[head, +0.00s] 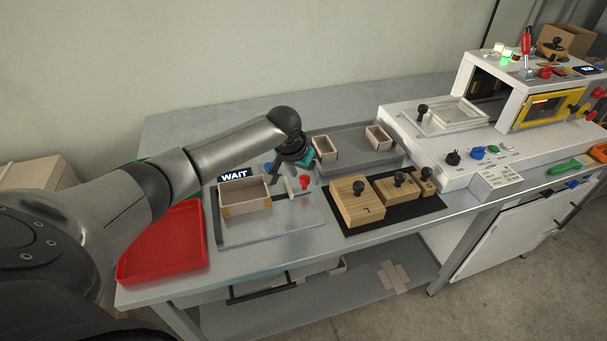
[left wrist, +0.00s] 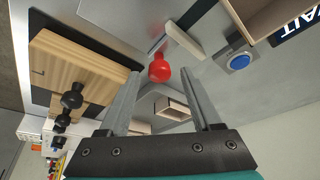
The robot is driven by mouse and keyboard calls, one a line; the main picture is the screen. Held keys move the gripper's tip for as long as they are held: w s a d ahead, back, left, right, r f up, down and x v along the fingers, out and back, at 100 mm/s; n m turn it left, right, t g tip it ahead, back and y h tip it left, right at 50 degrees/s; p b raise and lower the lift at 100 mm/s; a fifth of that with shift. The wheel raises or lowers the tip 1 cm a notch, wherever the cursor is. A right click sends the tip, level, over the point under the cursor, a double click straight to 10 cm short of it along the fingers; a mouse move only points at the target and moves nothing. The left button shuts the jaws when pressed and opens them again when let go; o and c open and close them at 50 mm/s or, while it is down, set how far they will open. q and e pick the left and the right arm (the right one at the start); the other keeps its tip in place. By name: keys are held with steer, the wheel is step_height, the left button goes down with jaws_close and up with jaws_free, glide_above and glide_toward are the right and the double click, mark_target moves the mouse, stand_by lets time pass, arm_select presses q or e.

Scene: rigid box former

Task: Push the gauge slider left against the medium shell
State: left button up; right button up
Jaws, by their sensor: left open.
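The medium shell (head: 245,205), an open pale wooden box, sits on the grey gauge plate (head: 265,232); part of it shows in the left wrist view (left wrist: 275,20). The gauge slider, a pale upright bar (head: 290,188) with a red knob (head: 305,183), stands to the shell's right with a gap between. In the left wrist view the bar (left wrist: 185,41) and red knob (left wrist: 160,70) are beyond the fingertips. My left gripper (head: 284,178) is open, above and behind the slider. The knob appears between its fingers in the left wrist view; I cannot tell contact. My right gripper is not visible.
A WAIT display (head: 235,174) and blue button (left wrist: 238,62) are behind the shell. A grey tray (head: 350,138) holds two smaller shells. Knobbed wooden blocks (head: 358,203) stand on a black mat to the right. A red tray (head: 165,245) lies left; a white machine (head: 455,150) stands right.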

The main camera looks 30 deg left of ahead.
arm_select(q)
steer(key=shift+c, duration=0.2)
jaws_close()
stand_by(1.1)
